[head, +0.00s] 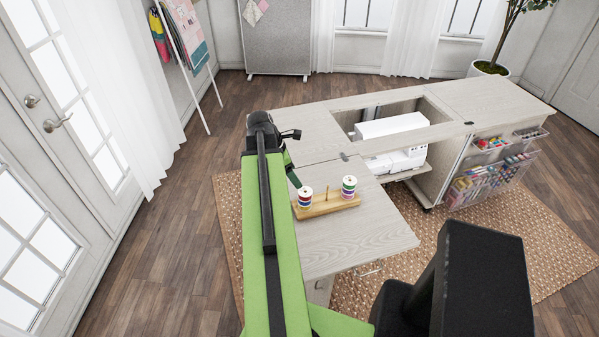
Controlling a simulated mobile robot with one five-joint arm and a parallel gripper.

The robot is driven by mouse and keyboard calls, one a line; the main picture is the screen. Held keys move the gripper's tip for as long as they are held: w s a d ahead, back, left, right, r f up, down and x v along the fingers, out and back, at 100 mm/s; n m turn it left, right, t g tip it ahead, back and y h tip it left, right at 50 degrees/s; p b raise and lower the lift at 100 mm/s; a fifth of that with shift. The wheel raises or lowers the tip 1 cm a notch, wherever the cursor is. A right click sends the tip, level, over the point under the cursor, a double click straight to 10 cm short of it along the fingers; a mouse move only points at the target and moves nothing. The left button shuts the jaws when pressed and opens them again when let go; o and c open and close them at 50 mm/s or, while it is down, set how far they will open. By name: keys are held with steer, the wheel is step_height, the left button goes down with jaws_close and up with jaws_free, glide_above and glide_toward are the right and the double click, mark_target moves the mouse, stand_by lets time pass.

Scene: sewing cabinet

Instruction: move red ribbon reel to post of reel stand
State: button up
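The wooden reel stand (328,205) lies on the light cabinet top. A bare post (327,193) rises from its middle. A reel stack with red and white bands (305,197) stands at its left end. Another stack with green, white and purple bands (349,188) stands at its right end. Which band is the red ribbon reel is too small to tell for sure.
A white sewing machine (397,160) sits in the cabinet opening behind the stand. The near leaf of the cabinet top (365,238) is clear. Pockets of thread (490,180) hang on the cabinet's right side. A woven rug (450,240) lies beneath.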

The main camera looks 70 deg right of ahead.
steer(key=p+v, duration=0.5)
steer(key=v, duration=0.3)
steer(key=shift+p, duration=0.3)
steer(key=w+a+f+n+t+b, duration=0.1)
steer(key=w+a+f+n+b, duration=0.15)
steer(key=w+a, duration=0.85)
steer(key=w+a+f+n+t+b, duration=0.1)
steer(key=w+a+n, duration=0.2)
steer(key=w+a, duration=0.75)
steer(key=w+a+f+m+y, duration=0.1)
steer(key=a+m, duration=0.3)
steer(key=a, duration=0.6)
steer(key=w+a+f+m+t+y+b, duration=0.1)
steer(key=w+a+m, duration=0.3)
steer(key=a, duration=0.7)
steer(key=w+a+f+m+b, duration=0.1)
steer(key=a+m, duration=0.4)
steer(key=a, duration=0.5)
steer(key=shift+w+a+f+t+y, duration=0.3)
steer(key=shift+w+a+f+y, duration=0.15)
steer(key=shift+w, duration=0.5)
